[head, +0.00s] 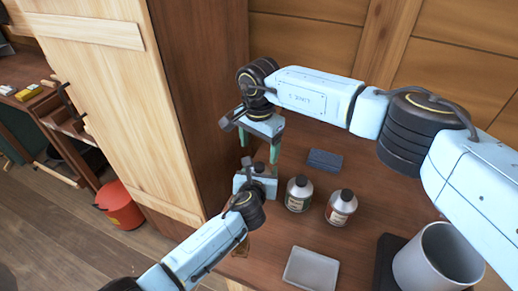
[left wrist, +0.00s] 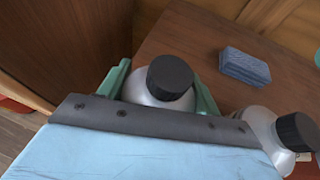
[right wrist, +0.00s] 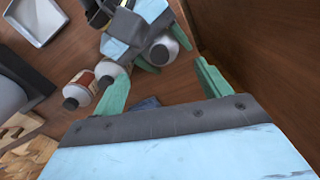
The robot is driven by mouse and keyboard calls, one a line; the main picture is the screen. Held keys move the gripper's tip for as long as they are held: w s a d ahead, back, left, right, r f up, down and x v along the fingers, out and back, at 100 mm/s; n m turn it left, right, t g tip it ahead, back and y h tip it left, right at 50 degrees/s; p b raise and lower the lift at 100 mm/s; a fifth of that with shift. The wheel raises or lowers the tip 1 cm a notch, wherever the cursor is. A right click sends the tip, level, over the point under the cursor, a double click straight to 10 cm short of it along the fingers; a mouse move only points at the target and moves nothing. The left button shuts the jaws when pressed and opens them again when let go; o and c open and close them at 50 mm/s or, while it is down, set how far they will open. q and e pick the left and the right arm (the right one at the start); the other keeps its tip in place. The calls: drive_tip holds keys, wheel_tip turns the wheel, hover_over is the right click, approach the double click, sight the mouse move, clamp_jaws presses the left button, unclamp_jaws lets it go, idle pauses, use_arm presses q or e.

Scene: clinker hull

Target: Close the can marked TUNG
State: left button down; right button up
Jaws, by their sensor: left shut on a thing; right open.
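My left gripper (head: 257,174) is shut around a pale grey can (left wrist: 158,97) with a black cap (left wrist: 170,76) on top. In the head view that can is mostly hidden by my grippers. My right gripper (head: 260,152) is open above it, its fingers pointing down; in the right wrist view the held can (right wrist: 168,45) shows beyond the open fingers. Two more black-capped cans, one with a dark label (head: 299,195) and one with a reddish label (head: 341,209), stand to the right. I cannot read TUNG on any label, nor tell how tightly the caps sit.
A blue sponge-like block (head: 325,160) lies behind the cans. A grey tray (head: 312,268) lies at the front, and a large grey pot (head: 436,258) stands right of it. A tall wooden cabinet side (head: 205,90) rises close on the left. The wall is behind.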

wheel_tip(320, 180, up, 10)
drive_tip(key=shift+r, duration=0.25)
use_arm(q)
drive_tip(key=shift+c, duration=1.2)
unclamp_jaws()
drive_tip(key=shift+s+a+r+p, duration=0.15)
drive_tip(key=shift+s+r+p, duration=0.15)
drive_tip(key=shift+s, duration=0.25)
drive_tip(key=p+v, duration=0.2)
drive_tip(key=v, duration=1)
drive_tip(key=shift+p, duration=0.3)
use_arm(e)
wheel_tip(320, 180, up, 3)
drive_tip(key=shift+r, duration=0.1)
